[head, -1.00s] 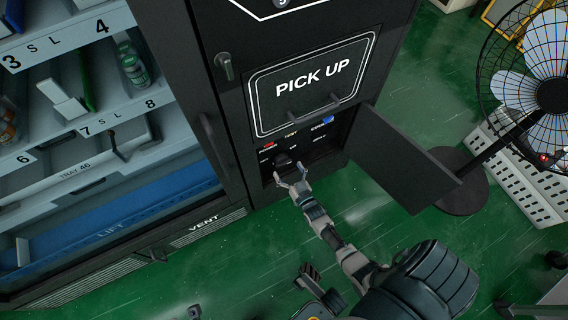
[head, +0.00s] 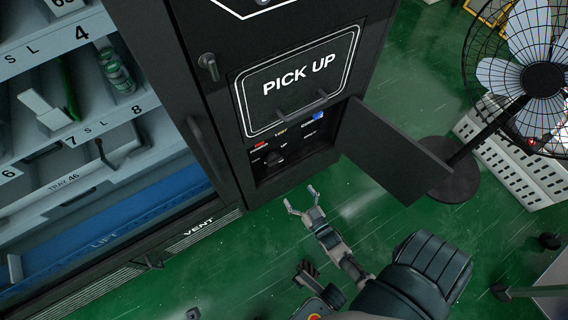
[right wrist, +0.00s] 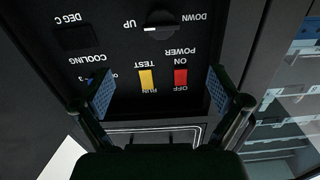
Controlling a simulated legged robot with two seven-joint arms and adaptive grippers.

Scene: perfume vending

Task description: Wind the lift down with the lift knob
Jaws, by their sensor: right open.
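The lift knob (head: 275,158) is a dark round knob on the control panel inside the open lower compartment. In the right wrist view the knob (right wrist: 160,22) sits between the labels UP and DOWN, with a white mark at its left side, near UP. My right gripper (head: 300,196) is open and empty, in front of and below the panel, apart from the knob. Its two blue-padded fingertips (right wrist: 160,90) frame the yellow and red switches in the wrist view. The blue lift (head: 105,240) lies low in the cabinet at left. My left gripper is not in view.
The panel also holds a red power switch (right wrist: 181,78), a yellow test switch (right wrist: 147,80) and a blue cooling control. The compartment door (head: 393,150) stands open to the right of my gripper. A fan (head: 540,80) stands at right.

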